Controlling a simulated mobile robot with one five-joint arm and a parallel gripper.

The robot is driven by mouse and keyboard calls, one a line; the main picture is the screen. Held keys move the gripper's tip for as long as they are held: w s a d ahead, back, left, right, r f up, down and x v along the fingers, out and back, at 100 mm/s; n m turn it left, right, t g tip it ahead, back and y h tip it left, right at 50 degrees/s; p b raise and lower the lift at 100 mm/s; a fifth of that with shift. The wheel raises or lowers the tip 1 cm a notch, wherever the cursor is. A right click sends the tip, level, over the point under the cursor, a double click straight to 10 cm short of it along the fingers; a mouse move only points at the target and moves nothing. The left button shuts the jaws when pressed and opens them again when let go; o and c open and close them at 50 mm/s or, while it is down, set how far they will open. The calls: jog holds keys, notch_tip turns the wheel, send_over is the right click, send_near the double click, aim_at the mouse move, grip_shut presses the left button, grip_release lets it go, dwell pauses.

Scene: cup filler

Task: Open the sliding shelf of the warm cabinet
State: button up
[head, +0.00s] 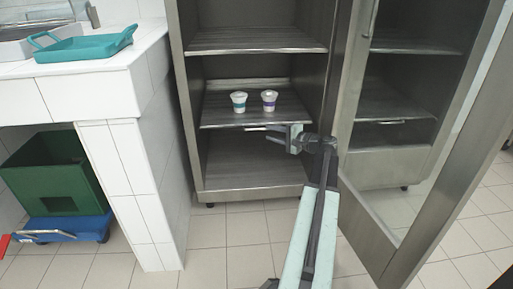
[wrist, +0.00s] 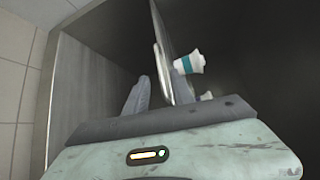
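The warm cabinet (head: 189,120) stands with its glass door (head: 405,225) swung open to the right. Its middle shelf (head: 222,117) bears two white cups, one with a teal band (head: 239,102) and one with a purple band (head: 269,101). A pale handle (head: 254,129) shows at the shelf's front edge. My gripper (head: 283,132) is at this front edge, right of the handle's visible part. In the wrist view the shelf (wrist: 172,50) appears edge-on between my gripper's two separated fingers (wrist: 158,90). The fingers look open; contact is unclear. A cup (wrist: 189,64) shows beyond.
An upper shelf (head: 255,39) and the cabinet floor (head: 250,175) are empty. A white tiled counter (head: 115,75) with a teal tray (head: 85,45) stands left. A green crate (head: 48,180) sits on a blue dolly (head: 75,228) below it. Tiled floor before the cabinet is clear.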

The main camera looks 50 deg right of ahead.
aim_at(259, 129)
jog(key=w, duration=0.5)
jog(key=w+f, duration=0.1)
jog(key=w, duration=0.1)
jog(key=shift+w+a+f+b, duration=0.1)
jog(key=shift+w+a+b, duration=0.2)
jog(key=shift+w+b, duration=0.05)
grip_shut()
dwell(1.0)
